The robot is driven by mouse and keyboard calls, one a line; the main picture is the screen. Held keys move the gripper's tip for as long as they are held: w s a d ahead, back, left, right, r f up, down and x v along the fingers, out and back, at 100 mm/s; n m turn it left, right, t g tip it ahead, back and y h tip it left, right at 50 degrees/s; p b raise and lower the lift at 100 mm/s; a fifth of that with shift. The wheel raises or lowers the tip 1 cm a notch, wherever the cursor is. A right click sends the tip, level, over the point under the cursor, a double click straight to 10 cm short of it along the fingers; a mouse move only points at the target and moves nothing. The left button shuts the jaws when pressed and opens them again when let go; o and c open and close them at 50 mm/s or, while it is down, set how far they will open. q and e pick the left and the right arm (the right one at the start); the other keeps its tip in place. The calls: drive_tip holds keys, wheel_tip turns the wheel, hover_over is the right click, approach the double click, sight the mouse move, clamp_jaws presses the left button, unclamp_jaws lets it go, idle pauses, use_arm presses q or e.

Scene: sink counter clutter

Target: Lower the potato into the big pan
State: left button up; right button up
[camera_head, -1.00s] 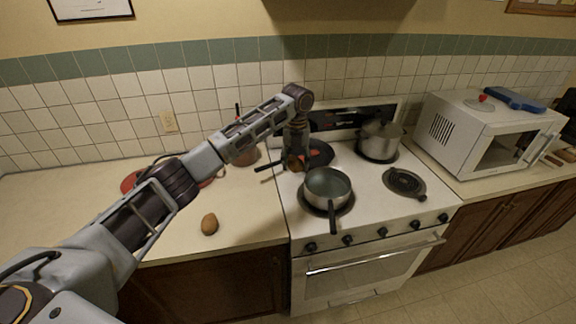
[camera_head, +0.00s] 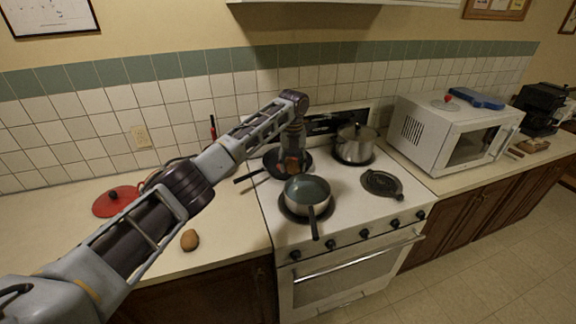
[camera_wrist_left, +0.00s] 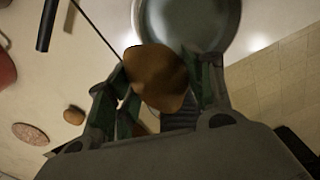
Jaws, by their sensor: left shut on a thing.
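My left gripper (camera_head: 292,168) is shut on a brown potato (camera_wrist_left: 157,77), seen between its fingers in the left wrist view. In the head view it hangs above the stove's left side, at the back rim of the grey saucepan (camera_head: 309,188). The saucepan stands on the front left burner with its handle toward the front. A round grey pan interior (camera_wrist_left: 190,22) lies just beyond the potato in the wrist view. A dark frying pan (camera_head: 271,159) sits on the back left burner, partly hidden by my gripper. I cannot tell which is the big pan. My right gripper is out of view.
A lidded pot (camera_head: 355,146) stands on the back right burner. A brown, egg-shaped item (camera_head: 190,240) and a red lid (camera_head: 115,202) lie on the left counter. A white microwave (camera_head: 450,135) stands on the right.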

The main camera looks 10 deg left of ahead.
use_arm(q)
drive_tip(key=shift+w+d+f, duration=0.2)
drive_tip(key=shift+w+d, duration=0.9)
drive_tip(key=shift+d, duration=0.1)
drive_tip(key=shift+w+d, duration=0.1)
drive_tip(key=shift+f+b, duration=0.2)
drive_tip(key=shift+b, duration=0.1)
idle(0.3)
drive_tip(key=shift+f, duration=1.15)
drive_tip(key=shift+f+b, duration=0.85)
drive_tip(key=shift+f, duration=0.55)
drive_tip(key=shift+f+b, duration=1.5)
drive_tip(key=shift+f, duration=0.85)
drive_tip(key=shift+f+b, duration=0.35)
drive_tip(key=shift+f, duration=0.2)
drive_tip(key=shift+c, duration=1.4)
drive_tip(key=o, duration=1.4)
